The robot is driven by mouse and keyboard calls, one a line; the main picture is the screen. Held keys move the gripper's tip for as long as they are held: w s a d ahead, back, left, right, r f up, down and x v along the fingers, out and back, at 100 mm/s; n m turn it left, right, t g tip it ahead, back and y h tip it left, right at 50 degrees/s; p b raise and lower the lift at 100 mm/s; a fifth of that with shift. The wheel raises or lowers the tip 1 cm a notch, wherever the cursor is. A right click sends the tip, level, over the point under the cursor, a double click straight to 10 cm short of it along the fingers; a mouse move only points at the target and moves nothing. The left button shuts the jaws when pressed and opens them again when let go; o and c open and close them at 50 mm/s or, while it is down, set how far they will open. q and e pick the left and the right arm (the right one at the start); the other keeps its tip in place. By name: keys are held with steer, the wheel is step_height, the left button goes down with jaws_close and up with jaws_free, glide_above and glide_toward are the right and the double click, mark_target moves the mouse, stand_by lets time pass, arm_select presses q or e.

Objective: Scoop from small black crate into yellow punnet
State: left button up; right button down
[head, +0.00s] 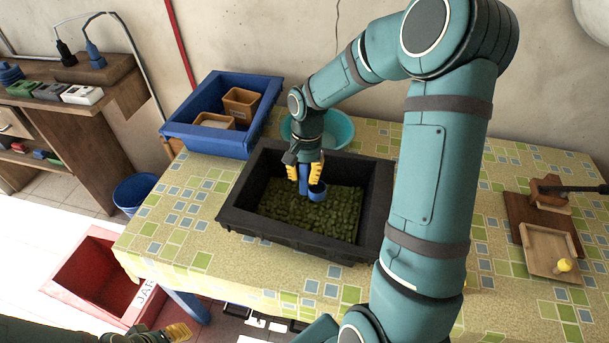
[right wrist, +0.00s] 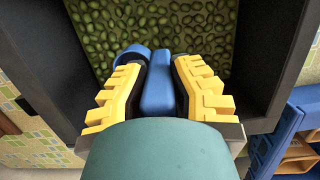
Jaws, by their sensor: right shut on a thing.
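The black crate (head: 238,222) stands on the table, its floor covered with small green pieces (head: 325,222). In the right wrist view the green pieces (right wrist: 205,30) also show past the fingers. My right gripper (head: 305,178) points down inside the crate, shut on the handle of a blue scoop (head: 317,192). The scoop handle (right wrist: 158,88) shows between the yellow fingers in the right wrist view. The scoop's cup is low over the green pieces; I cannot tell whether it holds any. My left gripper (head: 165,334) is partly seen at the bottom edge. I cannot make out a yellow punnet.
A blue crate (head: 185,140) with two brown containers stands behind left. A teal bowl (head: 340,130) sits behind the black crate. A wooden tray (head: 540,262) with a yellow knob is at the right. A red crate (head: 75,270) is on the floor. The table's front left is clear.

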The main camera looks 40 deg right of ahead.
steer(key=shift+r+p, duration=2)
steer(key=shift+r, duration=0.95)
steer(key=shift+r+p, duration=0.85)
steer(key=shift+r, duration=0.25)
